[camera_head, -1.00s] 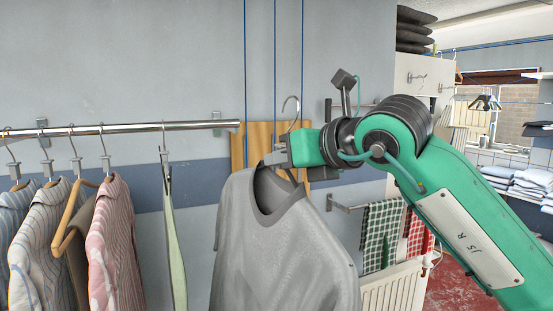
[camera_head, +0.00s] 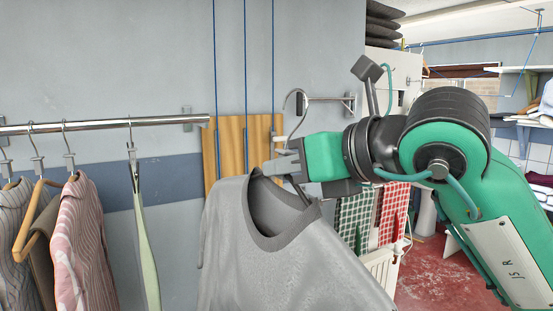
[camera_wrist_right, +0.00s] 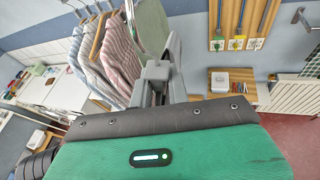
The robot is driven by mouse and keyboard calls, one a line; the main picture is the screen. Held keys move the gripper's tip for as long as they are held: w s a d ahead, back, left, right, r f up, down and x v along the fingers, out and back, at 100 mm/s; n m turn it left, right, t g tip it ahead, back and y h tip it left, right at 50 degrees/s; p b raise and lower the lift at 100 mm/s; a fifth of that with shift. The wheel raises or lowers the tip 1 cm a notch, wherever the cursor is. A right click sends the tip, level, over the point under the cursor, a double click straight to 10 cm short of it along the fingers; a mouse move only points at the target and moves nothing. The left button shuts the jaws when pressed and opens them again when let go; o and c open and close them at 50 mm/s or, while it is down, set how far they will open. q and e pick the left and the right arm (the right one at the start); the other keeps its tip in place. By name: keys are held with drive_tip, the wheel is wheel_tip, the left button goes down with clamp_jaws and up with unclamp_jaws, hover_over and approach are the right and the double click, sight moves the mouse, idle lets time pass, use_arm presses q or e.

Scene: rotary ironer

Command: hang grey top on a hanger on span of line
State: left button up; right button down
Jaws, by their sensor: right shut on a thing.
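A grey top (camera_head: 285,255) hangs on a hanger (camera_head: 296,104), whose metal hook rises above the neckline. My right gripper (camera_head: 284,168) is shut on the hanger just above the collar and holds the top in the air. The right wrist view also shows the gripper (camera_wrist_right: 160,75) in front of the hanging shirts. The span of line is a metal rail (camera_head: 100,126) along the wall at the left. The hook is to the right of the rail's end and touches nothing. My left gripper is not in view.
Several striped shirts (camera_head: 82,235) hang on the rail at the left, with a pale green garment (camera_head: 145,235) near them. The rail is bare between that garment and its right end. A wooden board (camera_head: 231,145) is on the wall behind. Checked towels (camera_head: 392,212) hang at the right.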

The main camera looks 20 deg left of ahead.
drive_tip(key=s+d, duration=0.1)
drive_tip(key=s+d+p, duration=0.1)
drive_tip(key=d, duration=0.1)
drive_tip(key=shift+s+d+r, duration=0.1)
drive_tip(key=shift+s+d, duration=0.1)
drive_tip(key=shift+d, duration=0.05)
drive_tip(key=s+d, duration=0.1)
drive_tip(key=s+d+b, duration=0.1)
drive_tip(key=d, duration=0.1)
drive_tip(key=shift+f+b, duration=0.2)
drive_tip(key=shift+b, duration=0.1)
drive_tip(key=s+d, duration=0.1)
drive_tip(key=d+b, duration=0.1)
drive_tip(key=shift+s+d, duration=0.3)
drive_tip(key=shift+s, duration=0.1)
drive_tip(key=s+d+b, duration=0.2)
drive_tip(key=s+d, duration=0.3)
drive_tip(key=d, duration=0.2)
drive_tip(key=shift+b, duration=0.35)
drive_tip(key=shift+d+r, duration=0.1)
